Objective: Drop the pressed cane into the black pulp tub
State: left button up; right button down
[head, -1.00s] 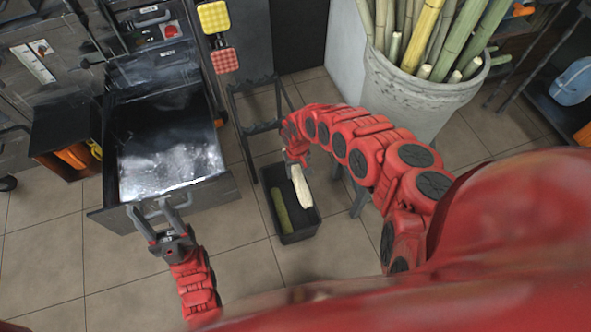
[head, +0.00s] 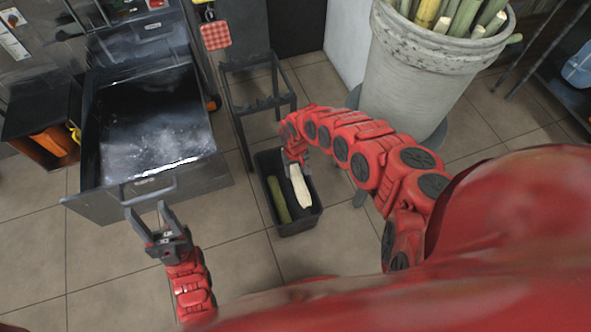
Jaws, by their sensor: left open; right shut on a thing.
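The pressed cane (head: 302,190) is a pale, whitish piece at the right side of the black pulp tub (head: 300,227). My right gripper (head: 297,164) is shut on its far end, over the tub. The cane appears within the tub's outline; I cannot tell whether it touches the bottom. A green cane piece (head: 278,200) lies in the tub's left side. My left gripper (head: 149,215) is open and empty, near the handle (head: 150,191) of the open metal drawer, with a small gap in the picture.
The open metal drawer (head: 207,173) juts out at left. A dark metal stand (head: 245,110) is behind the tub. A large grey bin (head: 415,75) of cane stalks stands at back right. An orange-filled box (head: 30,110) is far left. Tiled floor in front is clear.

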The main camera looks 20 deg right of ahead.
jog(key=shift+f, duration=0.4)
jog(key=shift+c, duration=1)
grip_release()
notch_tip(320, 180, up, 18)
jog(key=p, duration=0.8)
jog(key=shift+f, duration=0.25)
